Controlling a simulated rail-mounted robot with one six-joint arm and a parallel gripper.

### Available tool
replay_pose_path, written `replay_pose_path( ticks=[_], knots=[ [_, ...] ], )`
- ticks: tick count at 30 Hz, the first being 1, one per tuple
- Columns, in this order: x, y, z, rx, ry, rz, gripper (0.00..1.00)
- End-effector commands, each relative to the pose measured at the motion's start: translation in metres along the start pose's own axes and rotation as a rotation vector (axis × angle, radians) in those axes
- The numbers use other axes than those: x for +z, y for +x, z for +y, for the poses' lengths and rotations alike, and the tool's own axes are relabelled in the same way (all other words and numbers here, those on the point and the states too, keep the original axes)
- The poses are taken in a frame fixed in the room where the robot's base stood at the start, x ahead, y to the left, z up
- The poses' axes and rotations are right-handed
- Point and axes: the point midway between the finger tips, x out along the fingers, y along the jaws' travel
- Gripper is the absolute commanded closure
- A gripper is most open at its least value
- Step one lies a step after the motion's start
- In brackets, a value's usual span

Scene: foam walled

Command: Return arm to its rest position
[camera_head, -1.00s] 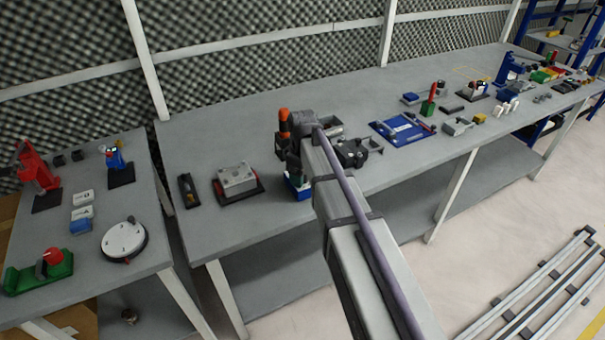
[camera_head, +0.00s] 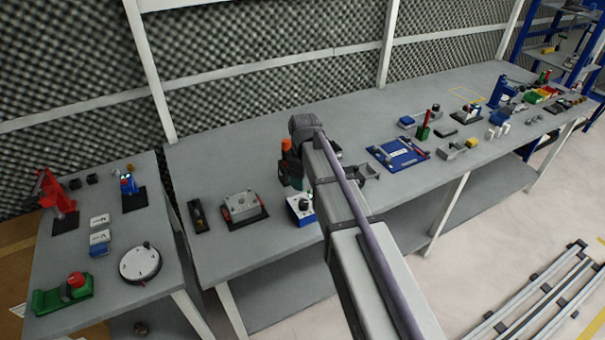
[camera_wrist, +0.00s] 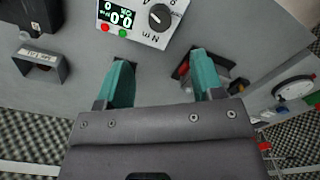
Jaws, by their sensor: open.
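My arm reaches out over the long grey workbench (camera_head: 240,165) in the head view. My gripper (camera_head: 292,182) hangs at its end, partly hidden by the arm, above and just behind a white-and-blue meter box (camera_head: 302,210). In the wrist view my gripper (camera_wrist: 160,62) has its two teal fingers wide apart with only bare grey bench between them. The meter's face (camera_wrist: 140,18), with a lit display, a black knob and red and green buttons, lies beyond the fingertips and apart from them.
A grey metal block on a dark base (camera_head: 242,206) and a small black item (camera_head: 199,216) sit left of the meter. A blue board (camera_head: 398,153) and several parts lie to the right. A side table (camera_head: 110,215) holds more items. A foam wall (camera_head: 270,110) stands behind.

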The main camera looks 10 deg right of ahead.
Motion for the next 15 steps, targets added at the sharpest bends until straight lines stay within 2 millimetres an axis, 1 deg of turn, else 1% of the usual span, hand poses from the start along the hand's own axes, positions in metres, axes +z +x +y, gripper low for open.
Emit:
replay_pose_path(
  ticks=[5,7,8,10,11,12,15],
  knots=[
    [0.000,0.000,0.000,0.000,0.021,0.000,0.39],
    [0.002,0.000,-0.002,0.000,0.117,0.000,0.39],
    [0.007,0.000,-0.008,0.000,0.188,0.000,0.39],
    [0.038,0.000,-0.041,0.000,0.407,-0.001,0.39],
    [0.056,0.000,-0.060,0.000,0.508,-0.001,0.39],
    [0.077,0.000,-0.083,0.000,0.626,-0.001,0.39],
    [0.116,0.000,-0.125,0.001,0.805,0.000,0.39]
  ],
)
